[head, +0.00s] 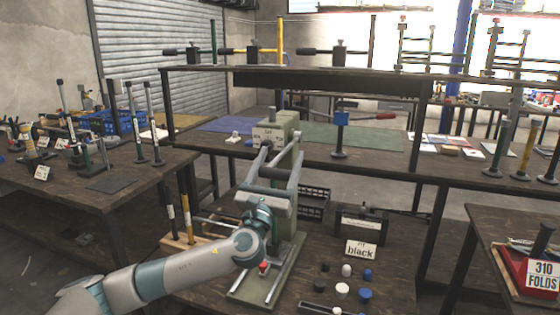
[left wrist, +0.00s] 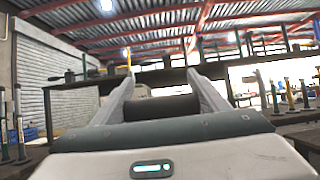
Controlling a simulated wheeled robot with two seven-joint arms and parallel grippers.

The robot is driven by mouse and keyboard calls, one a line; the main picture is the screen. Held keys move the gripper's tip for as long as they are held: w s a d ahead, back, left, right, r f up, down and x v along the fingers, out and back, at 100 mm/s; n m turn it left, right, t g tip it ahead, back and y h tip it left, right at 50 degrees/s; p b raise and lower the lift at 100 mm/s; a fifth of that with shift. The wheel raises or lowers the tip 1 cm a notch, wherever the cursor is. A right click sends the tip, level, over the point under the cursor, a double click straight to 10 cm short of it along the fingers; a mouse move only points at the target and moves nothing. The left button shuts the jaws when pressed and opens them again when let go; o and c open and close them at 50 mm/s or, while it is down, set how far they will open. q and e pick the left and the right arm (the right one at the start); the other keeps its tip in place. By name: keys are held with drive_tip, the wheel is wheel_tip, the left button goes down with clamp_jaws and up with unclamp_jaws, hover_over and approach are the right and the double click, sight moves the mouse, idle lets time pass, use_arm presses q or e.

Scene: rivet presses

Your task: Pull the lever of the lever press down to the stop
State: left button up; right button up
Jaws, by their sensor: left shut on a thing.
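The lever press stands in the middle of the head view, with a pale green column (head: 291,132) and a pale green base plate (head: 246,287). Its dark crosswise lever handle (head: 273,174) is in front of the column, well above the base. My left gripper (head: 281,160) is shut on this handle, with one finger at each side. In the left wrist view the dark handle (left wrist: 162,108) lies between the two pale fingers, close to the palm. A small red part (head: 263,266) is on the press base. My right gripper is in neither view.
A "FIT black" sign (head: 361,250), a dark box (head: 362,226) and several black, white and blue caps (head: 343,289) are right of the press. A black crate (head: 314,203) is behind it. A shelf (head: 300,74) spans the back, above a bench with other tools.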

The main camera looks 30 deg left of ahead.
use_arm(q)
drive_tip(key=o, duration=1.4)
drive_tip(key=shift+d+f, duration=0.15)
drive_tip(key=shift+f, duration=0.3)
drive_tip(key=shift+o, duration=0.5)
drive_tip(key=shift+s+r, duration=0.1)
drive_tip(key=shift+r, duration=0.15)
drive_tip(key=b+v, duration=0.2)
drive_tip(key=v, duration=1.5)
drive_tip(key=shift+s, duration=0.25)
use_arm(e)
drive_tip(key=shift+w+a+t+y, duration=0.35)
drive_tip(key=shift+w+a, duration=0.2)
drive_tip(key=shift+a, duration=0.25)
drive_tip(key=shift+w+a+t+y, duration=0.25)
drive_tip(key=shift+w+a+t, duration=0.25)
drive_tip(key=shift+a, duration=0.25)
use_arm(q)
drive_tip(key=shift+f, duration=0.15)
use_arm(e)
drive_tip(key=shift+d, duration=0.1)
